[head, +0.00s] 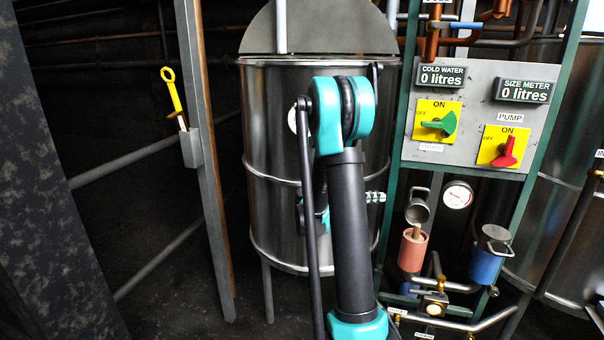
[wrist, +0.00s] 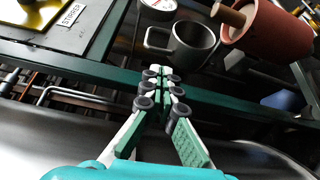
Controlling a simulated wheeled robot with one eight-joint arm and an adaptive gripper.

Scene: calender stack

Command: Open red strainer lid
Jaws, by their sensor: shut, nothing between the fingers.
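The red strainer (head: 412,252) is a red cylinder on the pipework right of my arm. A brown wooden piece sticks out of its uncovered top. Its grey metal lid (head: 419,207), with a loop handle, is tilted up above the strainer, off its mouth. In the wrist view the lid (wrist: 193,44) is ahead of my fingers, beside the red strainer (wrist: 270,32). My gripper (head: 376,197) is shut and empty to the left of the lid, partly hidden by my arm. Its closed green-padded fingers show in the wrist view (wrist: 160,82), apart from the lid.
A blue strainer (head: 487,262) with its lid on stands to the right. A control panel (head: 470,75) with a green and a red switch is above, with a gauge (head: 457,196) below it. A green frame post (head: 393,180) is close to my gripper. A steel tank (head: 270,120) stands behind my arm.

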